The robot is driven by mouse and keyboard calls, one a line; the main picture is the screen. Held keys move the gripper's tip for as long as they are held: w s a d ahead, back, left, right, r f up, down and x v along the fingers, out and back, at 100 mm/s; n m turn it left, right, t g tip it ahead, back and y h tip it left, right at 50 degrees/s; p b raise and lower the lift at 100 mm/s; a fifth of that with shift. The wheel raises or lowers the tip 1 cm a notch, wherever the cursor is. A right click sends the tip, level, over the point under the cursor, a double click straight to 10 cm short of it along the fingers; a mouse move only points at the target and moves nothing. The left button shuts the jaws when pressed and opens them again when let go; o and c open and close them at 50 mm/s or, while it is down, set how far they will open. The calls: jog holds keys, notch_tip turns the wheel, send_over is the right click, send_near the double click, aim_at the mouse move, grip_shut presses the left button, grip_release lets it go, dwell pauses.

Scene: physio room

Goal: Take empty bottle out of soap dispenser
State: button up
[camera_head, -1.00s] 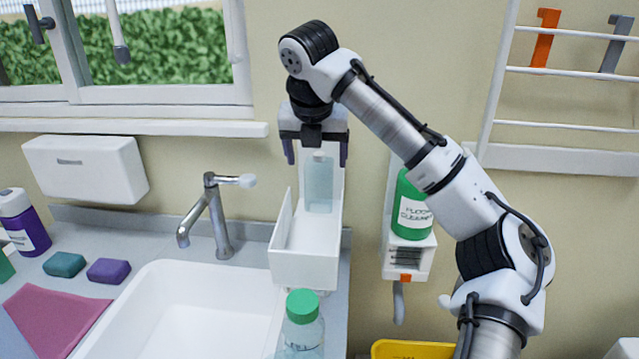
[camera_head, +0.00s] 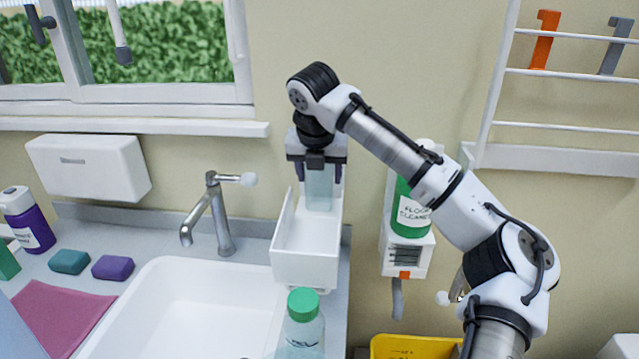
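The soap dispenser (camera_head: 304,264) is a white wall-mounted holder with its front tipped open, above the right end of the sink. A clear, pale blue bottle (camera_head: 319,190) stands upright inside it, towards the back. My gripper (camera_head: 319,180) points down at the bottle's top, with its dark fingers apart on either side of the bottle's upper part. The bottle's top is hidden behind the gripper body. I cannot see the fingers touching the bottle.
A clear bottle with a green cap (camera_head: 302,325) stands in front of the dispenser. A floor cleaner bottle (camera_head: 410,212) sits in a wall holder to the right. The tap (camera_head: 215,215) and white sink (camera_head: 185,310) are to the left. A yellow container (camera_head: 410,347) is below.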

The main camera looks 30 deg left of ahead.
jog(key=c, duration=0.5)
jog(key=shift+c, duration=0.2)
jog(key=shift+r, duration=0.15)
